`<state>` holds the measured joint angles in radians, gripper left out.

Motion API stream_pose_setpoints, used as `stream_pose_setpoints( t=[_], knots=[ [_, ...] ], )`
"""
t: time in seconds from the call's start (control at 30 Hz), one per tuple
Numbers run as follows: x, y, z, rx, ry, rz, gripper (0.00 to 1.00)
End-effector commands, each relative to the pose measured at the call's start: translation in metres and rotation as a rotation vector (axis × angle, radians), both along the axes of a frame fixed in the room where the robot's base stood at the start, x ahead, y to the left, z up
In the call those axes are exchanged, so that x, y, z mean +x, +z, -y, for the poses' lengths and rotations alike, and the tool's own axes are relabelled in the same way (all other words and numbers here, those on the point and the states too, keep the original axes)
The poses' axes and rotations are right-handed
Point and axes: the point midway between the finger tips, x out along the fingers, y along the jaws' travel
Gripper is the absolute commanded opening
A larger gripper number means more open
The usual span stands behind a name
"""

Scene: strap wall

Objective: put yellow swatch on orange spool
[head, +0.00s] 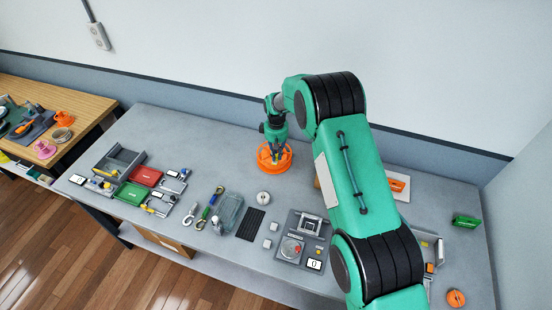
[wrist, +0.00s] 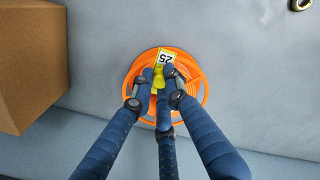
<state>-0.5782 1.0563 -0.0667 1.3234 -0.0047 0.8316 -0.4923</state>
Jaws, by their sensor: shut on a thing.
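The orange spool (head: 284,158) lies flat on the grey table near the wall in the head view. It also shows in the wrist view (wrist: 196,88) as an orange ring with spokes. My gripper (head: 275,157) is over the spool. In the wrist view my gripper (wrist: 161,83) has its dark blue fingers shut on the yellow swatch (wrist: 164,62), which has a pale label reading 25. The swatch is over the middle of the spool. I cannot tell whether it touches the spool. The fingers hide part of the swatch and spool.
A brown cardboard box (wrist: 30,65) stands left of the spool in the wrist view. A round white item (head: 263,196) and a grey device with a dial (head: 301,240) are nearer the front. Trays, including a red one (head: 146,176), lie left. The table left of the spool is clear.

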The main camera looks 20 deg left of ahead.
Motion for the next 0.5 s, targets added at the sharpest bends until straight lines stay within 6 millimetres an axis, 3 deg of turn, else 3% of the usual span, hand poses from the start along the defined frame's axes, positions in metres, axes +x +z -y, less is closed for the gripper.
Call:
stream_pose_setpoints(
  t=[0.5],
  knots=[
    [0.0065, -0.0010, -0.0040, 0.000, 0.000, 0.000, 0.00]
  ],
)
